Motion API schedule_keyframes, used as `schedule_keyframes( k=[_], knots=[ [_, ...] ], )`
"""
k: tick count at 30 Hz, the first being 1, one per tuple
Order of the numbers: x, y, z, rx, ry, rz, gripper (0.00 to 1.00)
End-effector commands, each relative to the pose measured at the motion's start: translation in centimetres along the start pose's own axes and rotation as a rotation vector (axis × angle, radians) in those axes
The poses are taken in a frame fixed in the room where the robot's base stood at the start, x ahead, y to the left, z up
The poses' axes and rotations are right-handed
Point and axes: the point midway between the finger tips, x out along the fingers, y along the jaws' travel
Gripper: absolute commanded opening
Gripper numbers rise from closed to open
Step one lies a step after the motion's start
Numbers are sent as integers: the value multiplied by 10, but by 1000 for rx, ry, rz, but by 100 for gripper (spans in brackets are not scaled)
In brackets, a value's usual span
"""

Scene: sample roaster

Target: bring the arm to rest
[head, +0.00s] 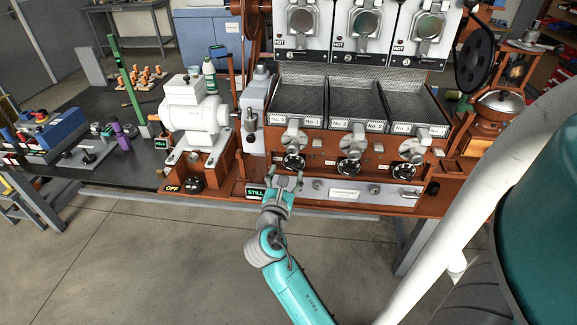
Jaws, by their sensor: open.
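My gripper (285,184) is at the end of my teal and grey arm, in the lower middle of the head view. Its fingers are apart and I see nothing between them. It points up toward the front of the sample roaster (345,137), just below the black knob under tray No. 1 (293,161). I cannot tell whether it touches the roaster front. A small display reading STILL (256,192) is just left of the fingers.
The roaster has three grey trays (356,100) with black knobs below. A white motor (193,115) stands left, above an OFF switch box (190,184). A blue machine (45,135) sits on the dark bench. A copper grinder (498,110) is right. The concrete floor (150,260) in front is clear.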

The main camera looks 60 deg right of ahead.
Motion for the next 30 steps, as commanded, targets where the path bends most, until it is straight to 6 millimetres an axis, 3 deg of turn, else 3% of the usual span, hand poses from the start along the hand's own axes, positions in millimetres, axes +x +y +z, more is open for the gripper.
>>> schedule_keyframes(
  k=[5, 23, 26, 30],
  knots=[
    [-8, 0, 0, -1, 0, 0, 66],
    [-8, 0, -1, 2, 2, 2, 66],
    [-15, 1, -10, 33, 20, 31, 66],
    [-43, 4, -42, 164, 100, 134, 66]
  ],
)
